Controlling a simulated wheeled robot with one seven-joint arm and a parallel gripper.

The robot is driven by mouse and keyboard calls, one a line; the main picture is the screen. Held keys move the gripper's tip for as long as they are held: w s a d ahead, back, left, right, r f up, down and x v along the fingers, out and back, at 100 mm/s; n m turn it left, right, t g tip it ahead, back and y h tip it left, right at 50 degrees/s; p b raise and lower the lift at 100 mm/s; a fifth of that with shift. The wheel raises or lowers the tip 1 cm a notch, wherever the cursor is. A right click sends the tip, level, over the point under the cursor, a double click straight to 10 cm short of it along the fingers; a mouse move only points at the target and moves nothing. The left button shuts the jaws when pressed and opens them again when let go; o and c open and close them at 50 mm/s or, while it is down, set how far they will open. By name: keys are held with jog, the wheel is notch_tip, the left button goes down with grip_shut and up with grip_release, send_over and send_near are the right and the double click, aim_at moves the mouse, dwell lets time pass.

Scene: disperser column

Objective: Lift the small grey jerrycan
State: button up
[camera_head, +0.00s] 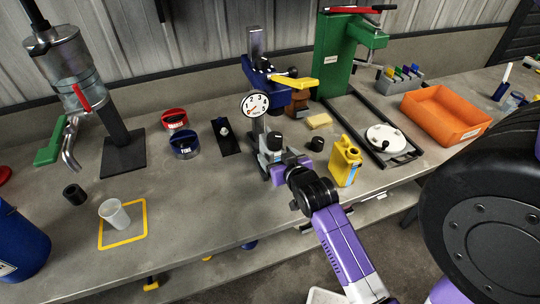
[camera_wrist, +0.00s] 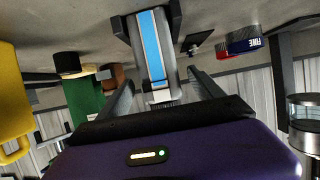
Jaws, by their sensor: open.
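The small grey jerrycan (camera_head: 266,157) stands on the bench near its middle, below the round dial and with a black cap on top. In the wrist view the grey body with a blue stripe (camera_wrist: 152,48) fills the space ahead of my gripper (camera_wrist: 160,84). The open fingers lie to either side of its near part; I cannot tell whether they touch it. In the head view my gripper (camera_head: 278,165) is close against the can's near right side, and my wrist hides part of it.
A yellow jerrycan (camera_head: 345,162) stands close to the right of my wrist. A blue press with a dial (camera_head: 256,104) rises behind. Blue FINE (camera_head: 184,146) and red (camera_head: 175,121) tubs stand left. An orange bin (camera_head: 444,113) is far right.

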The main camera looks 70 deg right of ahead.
jog(key=shift+p+x, duration=0.35)
jog(key=shift+x, duration=1.95)
jog(key=shift+r, duration=0.15)
grip_shut()
jog(key=shift+r, duration=0.1)
